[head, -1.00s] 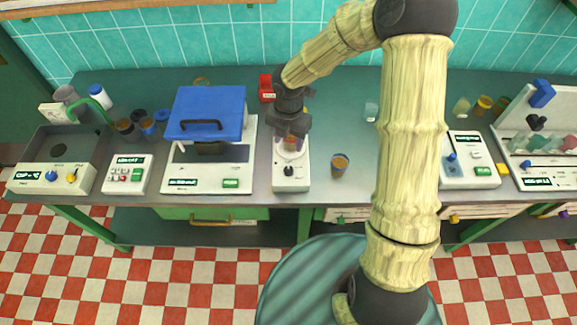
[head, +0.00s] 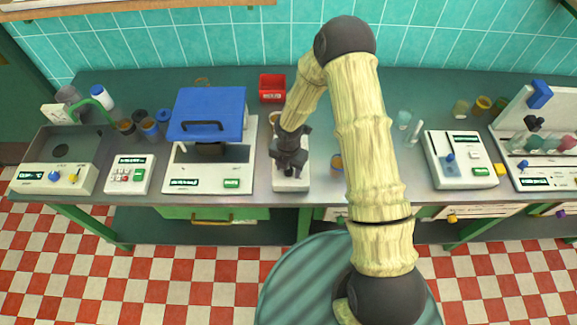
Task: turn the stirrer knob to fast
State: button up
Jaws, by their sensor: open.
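A narrow white unit (head: 291,186), which looks like the stirrer, stands at the front of the bench left of centre. My gripper (head: 290,168) is over its front part, pointing down, with its jaws open. The unit's dark knob is hidden behind or between the dark fingers, so its setting and any contact cannot be told. A cup with amber content (head: 275,118) shows behind my gripper, at the far end of the unit.
A blue-lidded machine (head: 206,115) stands close left of the unit. An amber cup (head: 336,163) stands close right, partly behind my arm. A red bin (head: 272,88) is at the back. A white panel device (head: 461,160) stands further right.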

jog(key=c, duration=1)
